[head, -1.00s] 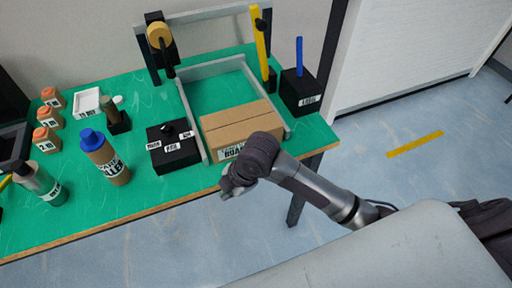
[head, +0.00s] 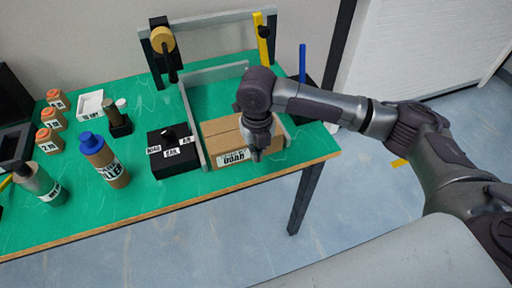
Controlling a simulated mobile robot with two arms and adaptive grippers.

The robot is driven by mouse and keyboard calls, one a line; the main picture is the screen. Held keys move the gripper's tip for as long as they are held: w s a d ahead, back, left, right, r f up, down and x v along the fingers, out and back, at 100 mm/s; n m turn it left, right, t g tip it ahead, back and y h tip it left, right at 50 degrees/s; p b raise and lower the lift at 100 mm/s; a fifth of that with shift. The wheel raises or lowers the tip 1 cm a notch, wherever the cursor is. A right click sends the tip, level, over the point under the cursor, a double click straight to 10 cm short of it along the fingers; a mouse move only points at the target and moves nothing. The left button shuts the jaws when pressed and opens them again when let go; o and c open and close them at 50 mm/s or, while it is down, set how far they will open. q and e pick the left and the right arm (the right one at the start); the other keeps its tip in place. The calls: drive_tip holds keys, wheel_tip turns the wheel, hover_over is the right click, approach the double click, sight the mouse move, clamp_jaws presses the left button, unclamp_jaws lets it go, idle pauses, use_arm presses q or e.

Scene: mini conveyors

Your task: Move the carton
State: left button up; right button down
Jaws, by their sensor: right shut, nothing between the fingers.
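The carton (head: 219,138) is a brown cardboard box with a white label on its front. It lies on the green table inside a grey U-shaped rail frame (head: 190,122). My right gripper (head: 256,156) is shut and empty, pointing down over the carton's front right part. I cannot tell whether it touches the carton. My right arm covers the carton's right side and part of the frame. My left gripper is not in view.
A black box with labels (head: 173,165) stands just left of the frame. A black post with a yellow knob (head: 163,40) stands behind. The table's front edge is clear.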

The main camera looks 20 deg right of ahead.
sight(252, 164)
wheel_tip(252, 164, down, 6)
drive_tip(key=shift+s+r, duration=0.1)
drive_tip(key=w, duration=0.1)
drive_tip(key=w+p, duration=0.1)
drive_tip(key=w, duration=0.1)
drive_tip(key=shift+f, duration=0.4)
drive_tip(key=shift+w, duration=0.6)
